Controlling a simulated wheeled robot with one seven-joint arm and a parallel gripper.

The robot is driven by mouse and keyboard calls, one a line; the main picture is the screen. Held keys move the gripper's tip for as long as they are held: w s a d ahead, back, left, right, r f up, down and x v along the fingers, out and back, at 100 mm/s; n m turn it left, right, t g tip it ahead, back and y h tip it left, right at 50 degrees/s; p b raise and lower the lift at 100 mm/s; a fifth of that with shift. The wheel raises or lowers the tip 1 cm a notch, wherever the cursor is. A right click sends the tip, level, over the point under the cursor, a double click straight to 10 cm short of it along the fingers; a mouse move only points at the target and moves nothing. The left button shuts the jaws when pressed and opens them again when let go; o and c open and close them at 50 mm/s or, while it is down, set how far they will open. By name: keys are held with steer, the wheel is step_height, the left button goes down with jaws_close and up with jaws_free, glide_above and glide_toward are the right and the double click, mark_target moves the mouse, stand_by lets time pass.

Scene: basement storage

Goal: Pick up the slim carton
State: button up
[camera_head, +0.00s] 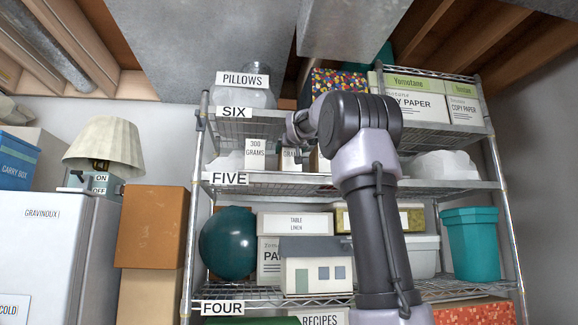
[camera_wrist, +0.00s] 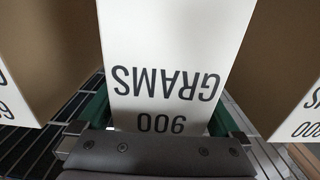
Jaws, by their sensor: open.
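A white slim carton (camera_wrist: 165,50) labelled "900 GRAMS" stands in the middle of the wrist view, its print upside down there. My gripper (camera_wrist: 160,115) is open, with a green finger on either side of the carton's near end. I cannot tell whether the fingers touch it. In the head view my gripper (camera_head: 292,135) is at the shelf labelled FIVE, partly hidden by my own arm. A white carton (camera_head: 291,158) with "GRAMS" on it shows just below it, and a "300 GRAMS" carton (camera_head: 255,152) stands to its left.
Other cartons stand close on the left (camera_wrist: 45,60) and right (camera_wrist: 290,60) in the wrist view. The wire shelf FIVE (camera_head: 265,181) bears the cartons, and shelf SIX (camera_head: 250,113) is close above. A white bundle (camera_head: 443,164) lies farther right.

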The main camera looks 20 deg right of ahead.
steer(key=c, duration=1.4)
steer(key=shift+r, duration=0.1)
jaws_close()
steer(key=shift+s+r, duration=0.1)
steer(key=shift+r, duration=0.05)
